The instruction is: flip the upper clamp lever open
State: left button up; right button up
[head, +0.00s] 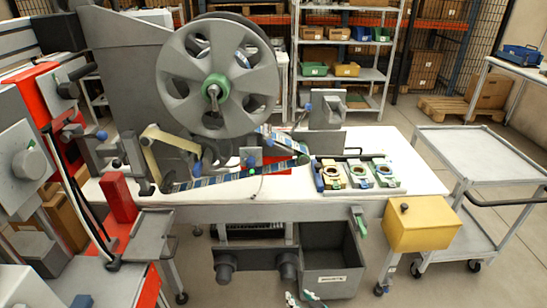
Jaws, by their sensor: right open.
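A large grey spoked reel (219,76) stands upright on the machine at the upper middle. At its centre is a green hub with a small grey clamp lever (213,93); I cannot tell from here whether the lever is open or shut. My right gripper (302,298) shows only at the bottom edge, with its two small pale and green fingertips apart. It is open and empty, in front of the dark grey bin and far below the reel. I cannot make out my left gripper.
A patterned tape (235,178) runs below the reel across the white worktop (300,200). Small fixtures (357,175) sit on the right of it. A yellow box (420,228) hangs at the worktop's right end. A dark grey bin (330,275) stands below. A grey cart (480,152) is at right.

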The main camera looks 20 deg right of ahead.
jog(key=w+r+t+b, duration=0.1)
jog(key=w+r+t, duration=0.15)
jog(key=r, duration=0.55)
jog(key=w+r+t+b, duration=0.2)
jog(key=w+r, duration=0.2)
jog(key=r, duration=0.3)
jog(key=t+y+b, duration=0.2)
jog(key=t+b, duration=0.1)
jog(key=t, duration=0.3)
send_near(271, 146)
pick_arm(q)
jog(key=f+p, duration=0.1)
jog(key=f, duration=0.1)
jog(key=w+f+p, duration=0.1)
jog(key=f+p, duration=0.1)
jog(key=shift+w+d, duration=0.1)
jog(key=shift+d, duration=0.1)
pick_arm(e)
jog(key=shift+g, duration=0.35)
jog(key=x, duration=1.1)
jog(key=shift+d+r, duration=0.2)
jog(key=shift+r, duration=0.1)
jog(key=shift+d, duration=0.15)
jog(key=c, duration=0.8)
grip_shut()
